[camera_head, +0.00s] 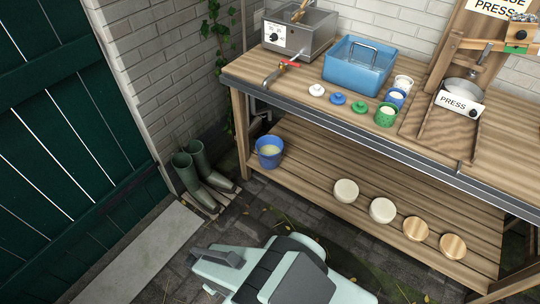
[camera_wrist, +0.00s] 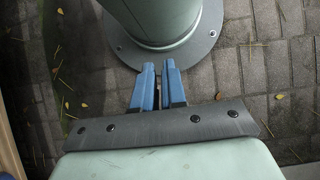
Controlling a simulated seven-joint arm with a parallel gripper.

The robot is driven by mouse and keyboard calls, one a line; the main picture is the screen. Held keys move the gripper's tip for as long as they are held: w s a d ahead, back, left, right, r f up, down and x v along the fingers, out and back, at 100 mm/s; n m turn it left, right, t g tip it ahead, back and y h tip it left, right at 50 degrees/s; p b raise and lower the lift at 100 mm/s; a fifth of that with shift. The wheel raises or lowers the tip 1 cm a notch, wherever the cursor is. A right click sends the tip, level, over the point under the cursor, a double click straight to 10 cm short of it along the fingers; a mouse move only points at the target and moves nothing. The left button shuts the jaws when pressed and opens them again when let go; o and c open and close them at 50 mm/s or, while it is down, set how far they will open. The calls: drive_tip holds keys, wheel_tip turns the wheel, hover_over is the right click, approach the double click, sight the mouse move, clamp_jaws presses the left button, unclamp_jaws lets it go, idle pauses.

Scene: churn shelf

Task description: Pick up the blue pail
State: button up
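The blue pail (camera_head: 269,159) stands upright at the left end of the lower wooden shelf in the head view. It has something pale inside. My gripper (camera_wrist: 160,67) shows in the wrist view, with two blue fingers a narrow gap apart and nothing between them. It hangs over the paving near my round base, away from the pail. The pail is not in the wrist view. In the head view my arm is at the bottom, and I cannot make out the fingers there.
The workbench top (camera_head: 300,95) overhangs the lower shelf (camera_head: 310,160). Pale and wooden discs (camera_head: 382,210) lie further right on the shelf. Green boots (camera_head: 195,175) stand left of it. A blue basin (camera_head: 357,68), small pots and a press are on top. Paving before the shelf is clear.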

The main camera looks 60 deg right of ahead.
drive_tip(key=o, duration=0.4)
drive_tip(key=w+d+m+t+y, duration=0.15)
drive_tip(key=w+d+m, duration=0.35)
drive_tip(key=d, duration=0.7)
drive_tip(key=w+d+m+t+y, duration=0.1)
drive_tip(key=w+d+m+t, duration=0.15)
drive_tip(key=w+d, duration=0.7)
drive_tip(key=w+d+r+m+t+h, duration=0.1)
drive_tip(key=w+d+m, duration=0.15)
drive_tip(key=d, duration=1.95)
drive_tip(key=w+d+r+m+t+h, duration=0.1)
drive_tip(key=w+d+r+m+t, duration=0.15)
drive_tip(key=d, duration=1.95)
drive_tip(key=w+d+f+m, duration=0.25)
drive_tip(key=w+d, duration=0.35)
drive_tip(key=d, duration=0.5)
drive_tip(key=shift+w+f, duration=0.3)
drive_tip(key=shift+f, duration=1.95)
drive_tip(key=shift+w+f, duration=0.3)
drive_tip(key=shift+f, duration=2)
drive_tip(key=shift+w+f, duration=0.3)
drive_tip(key=shift+f, duration=1.95)
